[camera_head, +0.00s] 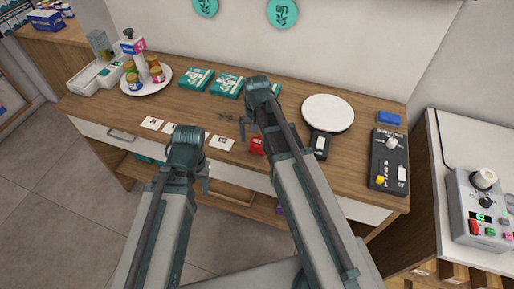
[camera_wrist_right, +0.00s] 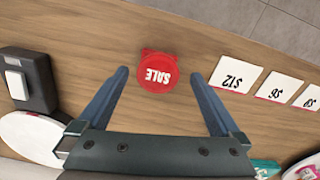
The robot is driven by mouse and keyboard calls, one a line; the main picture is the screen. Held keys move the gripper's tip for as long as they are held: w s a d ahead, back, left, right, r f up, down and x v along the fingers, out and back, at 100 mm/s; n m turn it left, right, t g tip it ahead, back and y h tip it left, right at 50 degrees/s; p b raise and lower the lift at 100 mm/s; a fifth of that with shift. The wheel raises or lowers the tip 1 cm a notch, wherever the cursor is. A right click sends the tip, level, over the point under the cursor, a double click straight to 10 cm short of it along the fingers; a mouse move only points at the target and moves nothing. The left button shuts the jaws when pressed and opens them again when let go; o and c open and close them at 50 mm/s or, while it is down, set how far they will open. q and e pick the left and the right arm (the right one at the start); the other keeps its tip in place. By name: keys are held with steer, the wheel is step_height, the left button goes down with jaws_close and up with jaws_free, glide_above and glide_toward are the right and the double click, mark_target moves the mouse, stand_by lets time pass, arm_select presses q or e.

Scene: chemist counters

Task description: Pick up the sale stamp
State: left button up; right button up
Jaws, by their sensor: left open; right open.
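The sale stamp (camera_wrist_right: 157,72) is a round red piece marked SALE, lying on the wooden counter. In the right wrist view it sits just beyond and between the fingertips of my right gripper (camera_wrist_right: 158,75), which is open and empty. In the head view the red stamp (camera_head: 257,146) shows beside my right arm, near the counter's front edge, partly hidden. My left gripper (camera_head: 205,184) is mostly hidden by its own arm, in front of the counter's front edge, left of the stamp and apart from it.
White price cards (camera_wrist_right: 236,75) lie beside the stamp. A black device with a white switch (camera_head: 320,145) and a round white plate (camera_head: 328,113) stand to the right. Teal boxes (camera_head: 227,86) are behind. A dark control box (camera_head: 388,160) stands at the right end.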

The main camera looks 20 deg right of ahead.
mark_target(257, 141)
step_height(257, 141, down, 5)
steer(key=b, duration=0.4)
steer(key=shift+s+d+r, duration=0.1)
steer(key=shift+r, duration=0.1)
steer(key=shift+r, duration=0.1)
steer(key=c, duration=1.3)
